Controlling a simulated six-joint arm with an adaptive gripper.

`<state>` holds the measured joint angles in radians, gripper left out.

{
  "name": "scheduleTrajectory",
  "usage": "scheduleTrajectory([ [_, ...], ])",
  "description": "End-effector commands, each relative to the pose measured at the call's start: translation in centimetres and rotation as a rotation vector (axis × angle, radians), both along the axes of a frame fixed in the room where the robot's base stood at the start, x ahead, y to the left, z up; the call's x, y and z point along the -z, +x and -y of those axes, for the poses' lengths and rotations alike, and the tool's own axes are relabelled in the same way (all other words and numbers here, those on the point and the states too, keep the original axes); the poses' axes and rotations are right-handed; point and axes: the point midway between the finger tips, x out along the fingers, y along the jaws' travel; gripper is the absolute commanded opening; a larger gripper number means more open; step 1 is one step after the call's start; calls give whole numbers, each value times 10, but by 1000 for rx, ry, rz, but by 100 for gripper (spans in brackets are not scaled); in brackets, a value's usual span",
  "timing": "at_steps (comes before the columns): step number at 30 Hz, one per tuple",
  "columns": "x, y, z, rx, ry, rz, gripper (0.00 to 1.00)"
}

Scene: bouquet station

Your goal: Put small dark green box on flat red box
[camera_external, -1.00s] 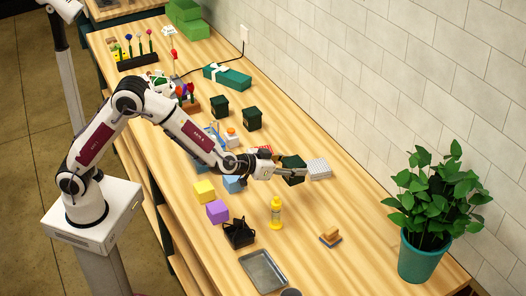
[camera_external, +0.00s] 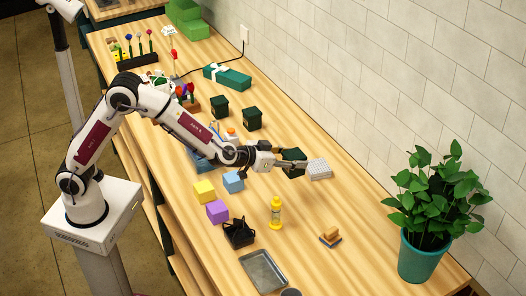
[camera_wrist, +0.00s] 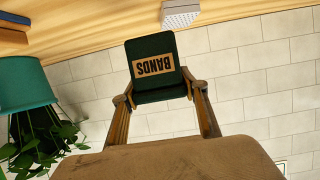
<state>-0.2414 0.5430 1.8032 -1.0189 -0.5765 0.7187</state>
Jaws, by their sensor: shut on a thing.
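The small dark green box (camera_external: 293,155) is held in my gripper (camera_external: 290,163) above the table at its middle. In the wrist view, the dark green box (camera_wrist: 152,50) shows a tan label reading BANDS, upside down, between the two fingers of my gripper (camera_wrist: 161,90). The fingers are shut on its sides. No flat red box can be made out in the current views; my arm and gripper cover the spot where a red patch showed earlier.
A white gridded block (camera_external: 319,169) lies just right of the held box. Two dark green bins (camera_external: 252,119) stand farther back. A yellow bottle (camera_external: 276,213), purple block (camera_external: 217,211), blue block (camera_external: 233,182) and metal tray (camera_external: 263,271) are nearer. A potted plant (camera_external: 418,254) stands at right.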

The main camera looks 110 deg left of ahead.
Motion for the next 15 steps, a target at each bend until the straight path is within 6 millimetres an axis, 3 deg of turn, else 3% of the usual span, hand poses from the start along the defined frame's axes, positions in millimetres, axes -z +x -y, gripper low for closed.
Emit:
scheduleTrajectory([
  [8,-10,-15,-30,-48,0,3,19],
  [15,-26,-56,-84,-163,0,3,19],
])
